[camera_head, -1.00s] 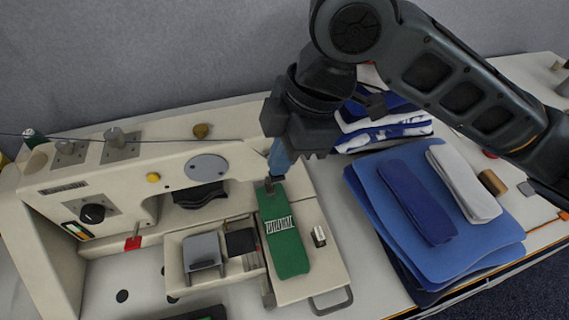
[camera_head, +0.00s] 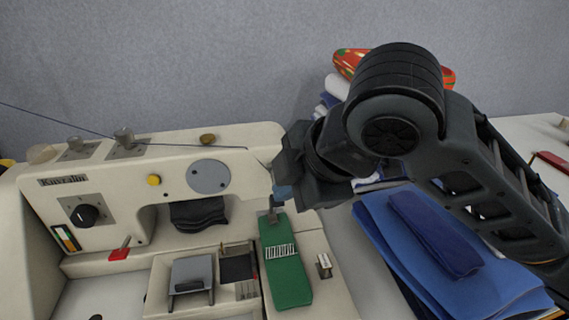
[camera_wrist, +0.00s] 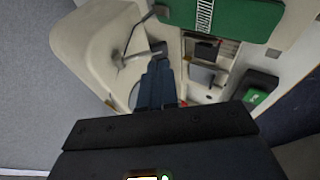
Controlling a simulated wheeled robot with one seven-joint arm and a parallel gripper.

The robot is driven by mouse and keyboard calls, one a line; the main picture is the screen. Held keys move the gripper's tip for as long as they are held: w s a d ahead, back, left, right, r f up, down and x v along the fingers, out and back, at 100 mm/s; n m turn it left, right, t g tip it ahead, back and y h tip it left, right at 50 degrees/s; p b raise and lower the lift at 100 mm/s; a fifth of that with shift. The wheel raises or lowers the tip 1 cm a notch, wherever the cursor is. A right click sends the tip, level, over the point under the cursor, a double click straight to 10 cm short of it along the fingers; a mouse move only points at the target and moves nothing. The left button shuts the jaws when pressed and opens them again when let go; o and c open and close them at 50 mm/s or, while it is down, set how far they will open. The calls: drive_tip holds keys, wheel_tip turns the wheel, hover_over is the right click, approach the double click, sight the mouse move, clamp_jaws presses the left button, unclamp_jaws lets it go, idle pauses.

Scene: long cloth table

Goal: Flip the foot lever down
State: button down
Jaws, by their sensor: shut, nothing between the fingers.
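The cream sewing machine (camera_head: 150,195) stands at the left in the head view. A thin metal lever with a dark end (camera_wrist: 155,49) shows at the machine's needle end in the wrist view; I take it for the foot lever, but cannot tell its exact position. A small grey metal part (camera_head: 271,214) shows below the end of the machine's arm in the head view. My gripper (camera_head: 283,193) is beside that end, just above this part. Its blue fingers (camera_wrist: 158,86) are shut and empty, with their tips close to the lever; contact is unclear.
A green strip with a white label (camera_head: 284,272) lies on the machine bed below my gripper. A tray (camera_head: 152,290) with small parts is left of it. Folded blue cloths (camera_head: 400,240) lie to the right. A red lever (camera_head: 120,253) is at the machine's left.

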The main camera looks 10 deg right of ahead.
drive_tip(key=shift+r+p, duration=0.6)
drive_tip(key=shift+r, duration=0.15)
